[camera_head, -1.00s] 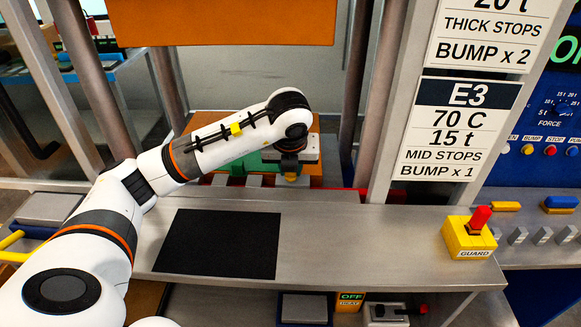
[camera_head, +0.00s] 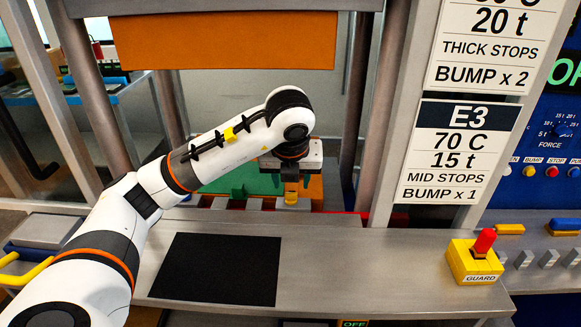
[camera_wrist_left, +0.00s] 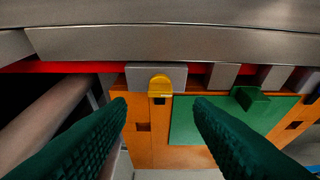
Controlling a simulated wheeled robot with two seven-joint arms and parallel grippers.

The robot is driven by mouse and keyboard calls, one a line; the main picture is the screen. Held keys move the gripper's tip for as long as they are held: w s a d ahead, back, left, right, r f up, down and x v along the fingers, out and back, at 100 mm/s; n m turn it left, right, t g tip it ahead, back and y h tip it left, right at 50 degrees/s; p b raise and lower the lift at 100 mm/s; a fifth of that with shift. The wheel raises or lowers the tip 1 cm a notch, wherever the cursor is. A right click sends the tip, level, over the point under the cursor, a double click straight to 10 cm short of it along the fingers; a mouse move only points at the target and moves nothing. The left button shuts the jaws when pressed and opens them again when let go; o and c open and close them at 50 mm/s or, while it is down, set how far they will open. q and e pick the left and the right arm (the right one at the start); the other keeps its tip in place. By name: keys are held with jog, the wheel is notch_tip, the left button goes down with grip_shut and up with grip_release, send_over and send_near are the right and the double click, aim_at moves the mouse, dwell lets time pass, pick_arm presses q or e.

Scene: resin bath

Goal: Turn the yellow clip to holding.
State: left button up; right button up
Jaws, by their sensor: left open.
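The yellow clip (camera_head: 291,190) stands on a grey block at the front edge of the orange plate, below my left gripper in the head view. In the left wrist view the clip (camera_wrist_left: 160,86) has a rounded top toward the grey ledge and a small dark slot at its lower end. My left gripper (camera_wrist_left: 158,107) is open, with its dark green fingers on either side of the clip's line. Nothing is between the fingers, and the clip shows just beyond their tips. I cannot tell the exact gap. My right gripper is not in view.
A green plate (camera_wrist_left: 190,122) with a green tab (camera_wrist_left: 249,98) lies beside the clip on the orange plate (camera_wrist_left: 143,142). An orange block (camera_head: 225,42) hangs above, between metal columns. The black mat (camera_head: 215,268) on the front ledge is bare. A yellow guard box (camera_head: 472,265) stands at right.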

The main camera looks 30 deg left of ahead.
pick_arm(q)
jog(key=p+v, duration=0.1)
jog(key=v, duration=0.5)
jog(key=shift+r, duration=0.4)
jog(key=shift+s+r, duration=0.1)
